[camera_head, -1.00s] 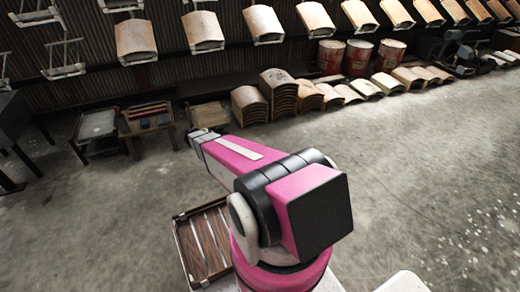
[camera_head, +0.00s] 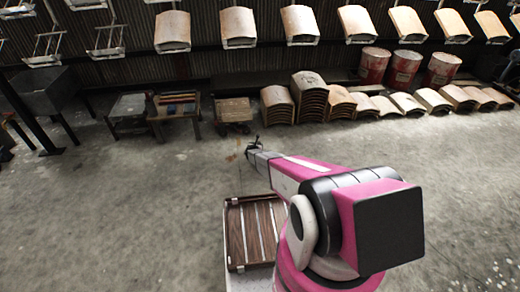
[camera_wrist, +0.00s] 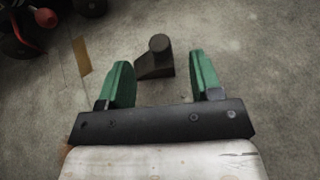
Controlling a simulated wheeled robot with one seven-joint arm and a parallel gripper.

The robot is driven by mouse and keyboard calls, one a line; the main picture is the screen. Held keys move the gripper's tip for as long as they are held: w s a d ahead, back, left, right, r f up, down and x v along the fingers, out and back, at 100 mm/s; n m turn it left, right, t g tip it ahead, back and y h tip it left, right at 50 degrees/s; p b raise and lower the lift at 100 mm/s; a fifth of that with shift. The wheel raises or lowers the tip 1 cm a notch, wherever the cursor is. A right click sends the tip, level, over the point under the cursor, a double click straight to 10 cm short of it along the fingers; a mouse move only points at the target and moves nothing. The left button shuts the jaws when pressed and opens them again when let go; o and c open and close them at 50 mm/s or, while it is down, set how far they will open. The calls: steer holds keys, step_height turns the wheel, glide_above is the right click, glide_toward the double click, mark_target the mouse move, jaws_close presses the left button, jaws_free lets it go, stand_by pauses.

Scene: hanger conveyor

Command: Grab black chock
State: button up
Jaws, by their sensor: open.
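The black chock (camera_wrist: 155,62) is a dark wedge with a round knob on top, standing on the concrete floor. In the wrist view it lies ahead of my gripper (camera_wrist: 161,85), roughly between the two green fingers and a little beyond their tips. The fingers are wide apart with nothing between them, and neither touches the chock. In the head view my gripper (camera_head: 252,146) is small and dark at the end of the pink arm; I cannot make out the chock there.
A slatted wooden tray (camera_head: 236,240) lies beside my arm. Low tables (camera_head: 173,107), stacked curved wooden panels (camera_head: 308,97) and red drums (camera_head: 405,68) line the back wall. Panels hang above. A tan strip (camera_wrist: 81,57) lies left of the chock. Open floor surrounds it.

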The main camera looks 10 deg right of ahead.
steer(key=x, duration=0.8)
steer(key=shift+w+f, duration=0.2)
steer(key=shift+f, duration=0.15)
jaws_close()
